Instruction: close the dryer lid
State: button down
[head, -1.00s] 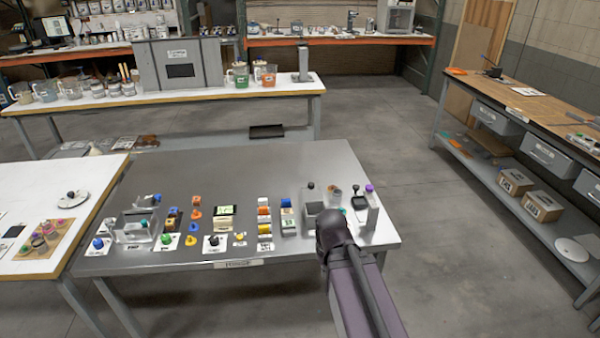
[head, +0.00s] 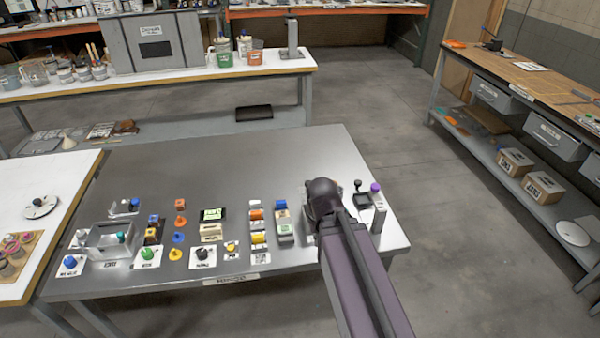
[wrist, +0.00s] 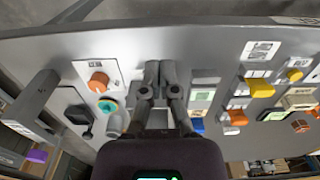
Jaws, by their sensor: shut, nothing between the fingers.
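My gripper (wrist: 157,72) is shut and empty in the wrist view, its two dark fingers together above the steel table. In the head view my gripper (head: 322,205) is over the right part of the table and covers most of a small grey box there. A pale grey piece (wrist: 158,118) shows between and behind the fingers in the wrist view. I cannot tell if it is the dryer or its lid, how far the lid is open, or whether the fingers touch it.
An orange knob (wrist: 98,82) and a teal-ringed part (wrist: 107,105) are beside the fingers. Several small coloured blocks and knobs fill the steel table (head: 270,150), whose back is clear.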

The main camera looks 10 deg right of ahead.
jog(key=shift+w+d, duration=0.25)
jog(key=shift+d, duration=0.15)
jog(key=w+r+t+p, duration=0.1)
jog(key=w+r+p, duration=0.1)
jog(key=w, duration=0.7)
jog(key=w+d+r+n+t+p, duration=0.1)
jog(key=w+r+p, duration=0.2)
jog(key=w, duration=0.7)
jog(key=w+r+n+t+p, duration=0.1)
jog(key=w+r+p, duration=0.1)
jog(key=w, duration=0.8)
jog(key=shift+d+r+t+y+p, duration=0.3)
jog(key=shift+r+t, duration=0.1)
jog(key=shift+r, duration=0.5)
jog(key=shift+f, duration=0.2)
jog(key=d+b+x, duration=0.1)
jog(key=b+x, duration=0.9)
jog(key=shift+s+a+r+p, duration=0.1)
jog(key=shift+s+p, duration=0.05)
jog(key=shift+s, duration=0.85)
jog(key=shift+s+a+r+p, duration=0.1)
jog(key=shift+s+p, duration=0.05)
jog(key=shift+s, duration=0.9)
